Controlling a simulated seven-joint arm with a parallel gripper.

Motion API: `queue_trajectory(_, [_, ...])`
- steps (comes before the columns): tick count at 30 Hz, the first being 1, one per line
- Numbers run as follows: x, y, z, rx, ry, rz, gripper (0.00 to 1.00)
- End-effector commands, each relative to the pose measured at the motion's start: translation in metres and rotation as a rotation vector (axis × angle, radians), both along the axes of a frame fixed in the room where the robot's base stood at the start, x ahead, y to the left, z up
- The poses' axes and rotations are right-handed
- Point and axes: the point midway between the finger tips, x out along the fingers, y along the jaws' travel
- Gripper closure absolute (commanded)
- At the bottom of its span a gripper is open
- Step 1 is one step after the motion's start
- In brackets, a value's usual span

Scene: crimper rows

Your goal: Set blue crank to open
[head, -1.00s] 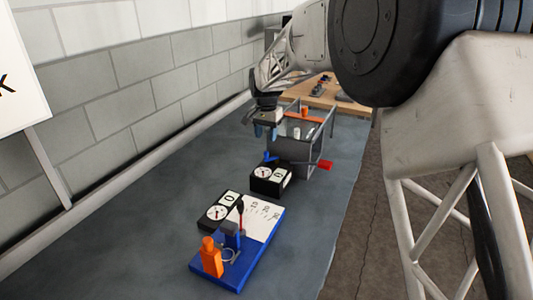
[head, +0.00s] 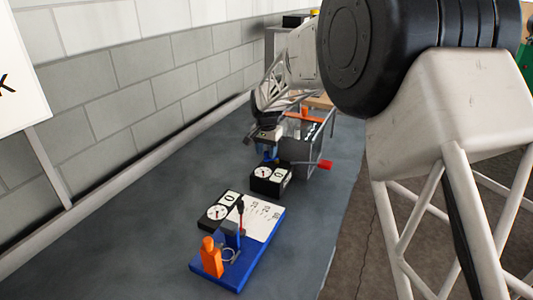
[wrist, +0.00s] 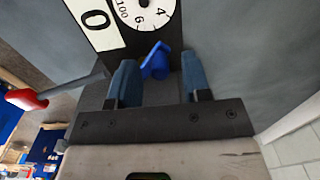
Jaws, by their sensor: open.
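The blue crank (wrist: 157,62) sticks up beside a black box (head: 270,184) with a round dial and a white panel reading 0. The dial (wrist: 146,12) and the panel (wrist: 93,20) also show in the wrist view. In the head view my gripper (head: 267,152) is just above the back of the box and mostly hides the crank. No open marking can be read.
A block wall (head: 130,100) runs along the left.

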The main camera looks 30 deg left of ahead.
Motion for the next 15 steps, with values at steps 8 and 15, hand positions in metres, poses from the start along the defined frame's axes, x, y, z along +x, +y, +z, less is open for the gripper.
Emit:
queue_trajectory(8, [0.0, 0.0, -0.0097, 0.0, 0.0, 0.0, 0.56])
queue_trajectory(15, [0.0, 0.0, -0.0096, 0.001, -0.001, 0.0, 0.6])
